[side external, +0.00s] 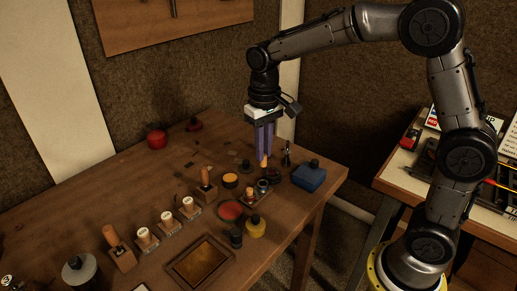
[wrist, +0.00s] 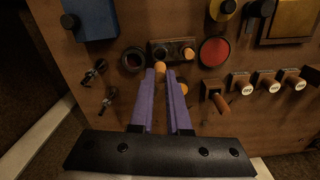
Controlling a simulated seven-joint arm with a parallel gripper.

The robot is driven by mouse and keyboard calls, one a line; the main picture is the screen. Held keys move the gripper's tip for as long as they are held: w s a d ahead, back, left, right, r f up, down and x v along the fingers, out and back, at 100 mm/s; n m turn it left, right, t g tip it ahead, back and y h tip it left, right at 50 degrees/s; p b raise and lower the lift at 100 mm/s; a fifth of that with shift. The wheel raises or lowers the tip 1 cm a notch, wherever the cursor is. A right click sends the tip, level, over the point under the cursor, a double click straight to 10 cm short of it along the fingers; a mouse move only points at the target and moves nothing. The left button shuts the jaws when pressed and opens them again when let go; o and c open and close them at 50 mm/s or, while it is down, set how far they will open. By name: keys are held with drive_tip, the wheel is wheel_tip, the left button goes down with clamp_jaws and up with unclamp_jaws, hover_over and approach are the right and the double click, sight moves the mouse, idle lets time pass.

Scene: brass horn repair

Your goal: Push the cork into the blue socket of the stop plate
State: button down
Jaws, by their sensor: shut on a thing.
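My gripper (side external: 264,152) has long purple fingers pointing down and is shut on an orange cork (side external: 264,161), whose end sticks out below the fingertips. In the wrist view, the cork (wrist: 160,67) shows between the fingertips. The stop plate (wrist: 172,42) is a small dark plate on the bench with two sockets. The blue socket (side external: 263,186) is on its right in the side view, and the held cork appears above it, with a gap. Another orange cork (wrist: 188,53) stands at the plate's other socket. In the wrist view, the blue socket's opening is partly hidden by the held cork.
A blue box (side external: 308,177), a red disc (side external: 230,210), a yellow pot (side external: 255,228) and a dark round pot (wrist: 132,60) stand around the plate. Wooden-handled stamps (side external: 168,221) line the bench front. A red ball (side external: 157,139) is at the back. The back left is fairly clear.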

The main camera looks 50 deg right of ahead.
sight(263, 165)
drive_tip(key=shift+f, duration=2.4)
drive_tip(key=shift+f, duration=1.45)
drive_tip(key=shift+c, duration=2.4)
unclamp_jaws()
drive_tip(key=shift+r, duration=0.1)
drive_tip(key=shift+r, duration=3.45)
